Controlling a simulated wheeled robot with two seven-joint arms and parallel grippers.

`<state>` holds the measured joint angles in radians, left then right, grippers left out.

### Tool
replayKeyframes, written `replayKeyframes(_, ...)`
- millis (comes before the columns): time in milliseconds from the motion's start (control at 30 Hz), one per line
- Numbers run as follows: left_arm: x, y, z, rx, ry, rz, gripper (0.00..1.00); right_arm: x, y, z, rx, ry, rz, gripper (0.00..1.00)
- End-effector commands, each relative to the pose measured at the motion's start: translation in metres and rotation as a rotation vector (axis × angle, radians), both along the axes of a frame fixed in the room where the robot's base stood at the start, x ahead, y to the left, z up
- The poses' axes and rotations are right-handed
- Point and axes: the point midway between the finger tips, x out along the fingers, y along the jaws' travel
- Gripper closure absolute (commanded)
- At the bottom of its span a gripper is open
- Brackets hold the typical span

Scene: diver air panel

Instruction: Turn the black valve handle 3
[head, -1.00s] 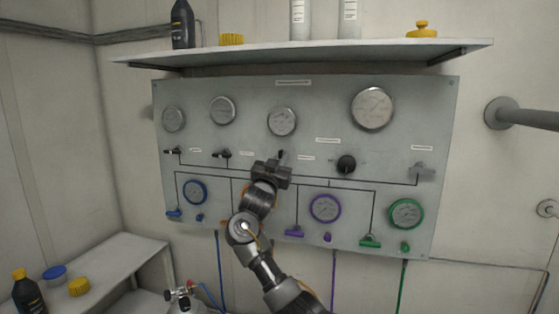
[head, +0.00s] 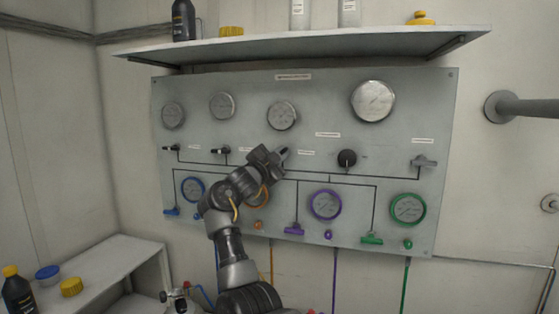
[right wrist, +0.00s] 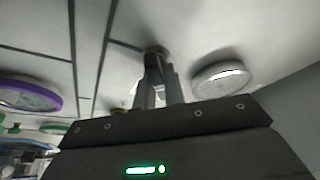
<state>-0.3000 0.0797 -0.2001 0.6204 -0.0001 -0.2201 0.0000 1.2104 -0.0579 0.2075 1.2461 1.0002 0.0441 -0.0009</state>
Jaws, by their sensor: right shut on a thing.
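The third black valve handle (right wrist: 155,52) is on the grey panel below the third gauge, and in the right wrist view its dark end shows between my fingers. In the head view my gripper hides most of it. My right gripper (head: 274,155) is shut on this handle, tilted against the panel, with the arm coming up from below. Its fingers also show in the right wrist view (right wrist: 156,88). My left gripper is not in view.
Two black handles (head: 172,148) (head: 221,150) sit left of my gripper, and a round black knob (head: 347,159) and a grey handle (head: 424,161) sit right. A shelf (head: 310,46) overhangs the panel (head: 390,143). Coloured gauges, including a purple one (head: 324,205), lie below.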

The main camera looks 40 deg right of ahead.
Motion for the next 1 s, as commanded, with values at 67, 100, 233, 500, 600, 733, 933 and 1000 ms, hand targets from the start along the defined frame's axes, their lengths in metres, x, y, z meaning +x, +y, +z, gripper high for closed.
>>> replayKeyframes(67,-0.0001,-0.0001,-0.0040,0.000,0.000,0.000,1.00,0.0001,0.0003,-0.0014,0.047,-0.062,0.001,1.00)
replayKeyframes(100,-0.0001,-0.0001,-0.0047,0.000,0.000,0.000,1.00,0.0000,0.0002,-0.0016,0.068,-0.092,0.001,1.00)
replayKeyframes(233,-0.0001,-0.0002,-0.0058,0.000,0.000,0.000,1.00,-0.0005,-0.0001,-0.0008,0.138,-0.194,0.000,1.00)
replayKeyframes(500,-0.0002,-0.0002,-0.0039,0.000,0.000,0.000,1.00,-0.0011,-0.0006,-0.0014,0.272,-0.387,-0.001,1.00)
replayKeyframes(600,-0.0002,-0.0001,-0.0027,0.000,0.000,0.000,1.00,-0.0014,-0.0011,-0.0016,0.312,-0.446,-0.002,1.00)
replayKeyframes(733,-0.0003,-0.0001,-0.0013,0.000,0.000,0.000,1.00,-0.0014,-0.0009,-0.0019,0.356,-0.510,-0.001,1.00)
replayKeyframes(933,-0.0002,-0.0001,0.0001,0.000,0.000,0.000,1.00,-0.0020,-0.0019,-0.0029,0.401,-0.575,-0.003,1.00)
replayKeyframes(1000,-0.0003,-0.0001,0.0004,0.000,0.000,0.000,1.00,-0.0021,-0.0020,-0.0027,0.410,-0.590,-0.004,1.00)
